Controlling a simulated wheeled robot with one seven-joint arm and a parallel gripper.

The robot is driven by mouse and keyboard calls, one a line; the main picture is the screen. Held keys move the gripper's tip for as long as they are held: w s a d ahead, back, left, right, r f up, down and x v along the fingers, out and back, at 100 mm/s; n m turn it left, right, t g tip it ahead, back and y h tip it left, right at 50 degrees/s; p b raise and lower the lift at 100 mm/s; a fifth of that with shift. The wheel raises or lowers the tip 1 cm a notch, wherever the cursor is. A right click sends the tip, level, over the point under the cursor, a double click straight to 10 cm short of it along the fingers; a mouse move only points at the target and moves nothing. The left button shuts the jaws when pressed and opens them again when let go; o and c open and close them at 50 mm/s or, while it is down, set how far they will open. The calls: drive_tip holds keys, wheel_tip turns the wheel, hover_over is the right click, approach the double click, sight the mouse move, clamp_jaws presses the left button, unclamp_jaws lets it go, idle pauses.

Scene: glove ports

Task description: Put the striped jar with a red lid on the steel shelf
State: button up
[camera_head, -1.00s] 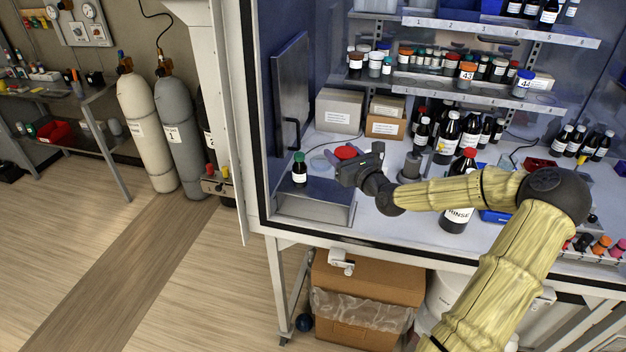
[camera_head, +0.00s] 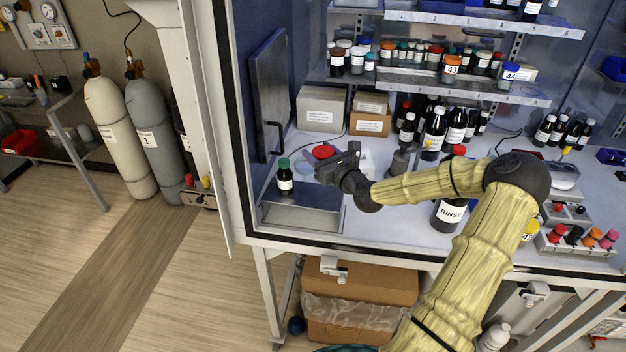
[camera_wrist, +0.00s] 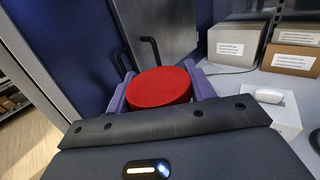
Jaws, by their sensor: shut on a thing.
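The jar's red lid (camera_head: 323,152) shows between the fingers of my gripper (camera_head: 322,161). In the wrist view the round red lid (camera_wrist: 158,87) sits between the two purple-grey fingers, which are shut on the jar. The jar's body and stripes are hidden below the lid and behind the gripper. The low steel shelf (camera_head: 318,196) stands at the front left of the cabinet, below and slightly left of my gripper in the head view. A dark bottle with a green cap (camera_head: 285,178) stands on its left part. I cannot tell how high the jar is held.
White and brown boxes (camera_head: 321,108) stand behind my gripper. A black-handled door panel (camera_head: 268,95) is at the left. A large RINSE bottle (camera_head: 448,212) stands to the right, close to my arm. The right part of the steel shelf looks bare.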

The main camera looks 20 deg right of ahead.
drive_tip(key=shift+w+a+f, duration=0.1)
drive_tip(key=shift+w+f, duration=0.05)
drive_tip(key=shift+f, duration=1.65)
drive_tip(key=shift+f+p, duration=0.8)
drive_tip(key=shift+f, duration=1.05)
drive_tip(key=shift+f, duration=0.1)
drive_tip(key=o, duration=1)
drive_tip(key=s+d+b, duration=0.2)
drive_tip(key=s+b, duration=0.2)
drive_tip(key=s, duration=0.7)
drive_tip(key=shift+s, duration=0.4)
